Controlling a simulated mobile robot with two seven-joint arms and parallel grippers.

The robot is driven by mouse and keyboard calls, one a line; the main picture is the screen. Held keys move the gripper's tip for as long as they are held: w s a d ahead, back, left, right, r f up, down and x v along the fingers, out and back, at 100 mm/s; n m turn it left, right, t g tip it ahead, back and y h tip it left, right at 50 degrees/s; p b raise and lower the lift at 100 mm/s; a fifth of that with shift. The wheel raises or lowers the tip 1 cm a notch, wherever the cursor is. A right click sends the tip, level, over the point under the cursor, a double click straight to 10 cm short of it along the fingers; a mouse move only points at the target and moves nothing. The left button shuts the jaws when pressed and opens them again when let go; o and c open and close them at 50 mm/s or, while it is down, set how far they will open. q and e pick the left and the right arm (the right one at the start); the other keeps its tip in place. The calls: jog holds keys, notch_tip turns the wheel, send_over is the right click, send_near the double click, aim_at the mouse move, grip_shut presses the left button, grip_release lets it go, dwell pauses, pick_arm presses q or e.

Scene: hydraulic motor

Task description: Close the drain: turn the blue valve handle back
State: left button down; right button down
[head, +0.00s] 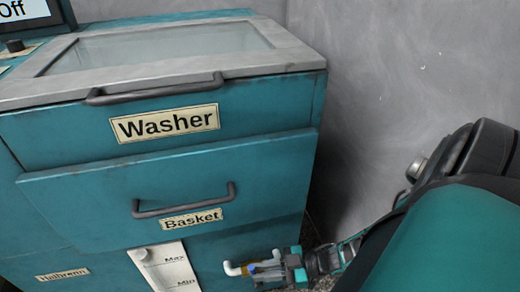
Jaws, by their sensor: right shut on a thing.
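A small drain valve with a white pipe end (232,268) sticks out low on the right part of the teal washer's front. My right gripper (267,272) is at this valve, its arm coming in from the right. It is shut on the valve's blue handle, which is mostly hidden between the fingers. The handle's exact angle is too small and covered to tell. My left gripper is not in view.
The washer's lid (160,50) is down. The basket drawer (110,195), with a dark bar handle, is just above the valve. A Max/Min level gauge (165,268) is left of it. A grey wall (400,80) stands at the right.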

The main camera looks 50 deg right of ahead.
jog(key=shift+s+d+f+t+y, duration=0.2)
jog(key=shift+s+d+t+y, duration=0.1)
jog(key=shift+d+t+y, duration=0.15)
jog(key=shift+s+t+y, duration=0.1)
jog(key=shift+t+y, duration=0.15)
jog(key=shift+y, duration=0.1)
dwell(0.4)
jog(key=c, duration=1.1)
grip_release()
jog(key=shift+d, duration=0.1)
jog(key=shift+v, duration=3.7)
